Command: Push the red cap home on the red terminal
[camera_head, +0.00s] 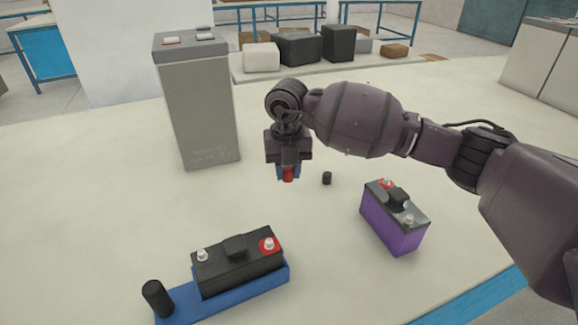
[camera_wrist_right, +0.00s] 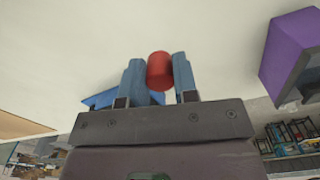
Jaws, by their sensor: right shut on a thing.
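My right gripper (camera_head: 288,172) is shut on the red cap (camera_head: 288,174) and holds it above the table, to the left of the small black cap. In the right wrist view the red cap (camera_wrist_right: 159,70) sits between the two blue fingers. The red terminal (camera_head: 268,245) with its red ring is on the right end of the black battery (camera_head: 238,270), in the blue tray (camera_head: 245,291). A purple battery (camera_head: 393,232) to the right also has a terminal with a red ring (camera_head: 387,184). My left gripper is not in view.
A black cylinder (camera_head: 157,298) stands on the left end of the blue tray. A small black cap (camera_head: 327,178) stands on the table (camera_head: 90,215). A tall grey battery (camera_head: 200,110) stands at the back left. The table between the gripper and the black battery is clear.

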